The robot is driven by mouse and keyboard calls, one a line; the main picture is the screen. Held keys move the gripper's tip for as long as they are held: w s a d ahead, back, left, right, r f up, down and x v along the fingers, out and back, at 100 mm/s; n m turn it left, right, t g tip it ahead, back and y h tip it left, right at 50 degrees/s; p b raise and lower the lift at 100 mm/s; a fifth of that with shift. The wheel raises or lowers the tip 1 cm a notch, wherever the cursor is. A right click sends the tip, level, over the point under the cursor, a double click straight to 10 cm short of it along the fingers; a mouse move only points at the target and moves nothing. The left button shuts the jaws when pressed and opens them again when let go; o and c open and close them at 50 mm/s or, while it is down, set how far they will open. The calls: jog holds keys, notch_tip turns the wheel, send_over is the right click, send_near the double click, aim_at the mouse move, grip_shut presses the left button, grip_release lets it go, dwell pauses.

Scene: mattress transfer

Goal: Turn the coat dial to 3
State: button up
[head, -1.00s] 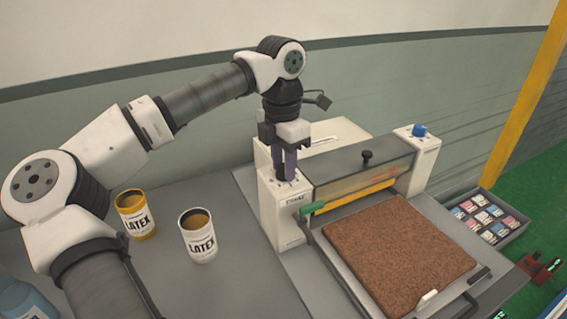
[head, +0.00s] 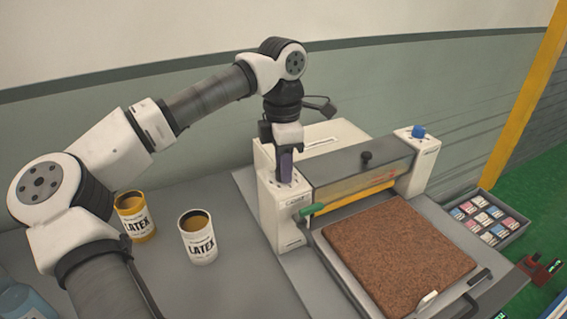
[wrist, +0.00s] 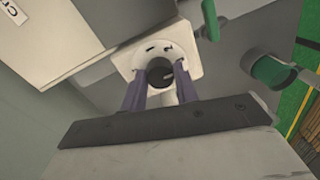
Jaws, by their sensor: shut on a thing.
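The coat dial is a round black knob (wrist: 159,73) on a white plate (wrist: 186,56) with dark marks too small to read. A light pointer line on the knob points toward the right in the wrist view. My gripper (wrist: 160,85) is shut on the knob, with one purple finger on each side. In the head view my gripper (head: 285,175) points down onto the top of the machine's left white post (head: 285,222), and it hides the dial there.
A blue knob (head: 419,132) tops the right post. A green-handled lever (head: 312,209) sits close beside the left post. A brown slab (head: 400,245) lies on the machine bed. Two latex cans (head: 199,245) (head: 136,222) stand left on the table.

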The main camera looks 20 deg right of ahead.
jog(key=o, duration=1)
jog(key=r, duration=0.9)
jog(key=r+b, duration=0.1)
jog(key=r, duration=0.3)
jog(key=shift+w+r, duration=0.3)
jog(key=shift+r, duration=0.1)
jog(key=shift+s, duration=0.1)
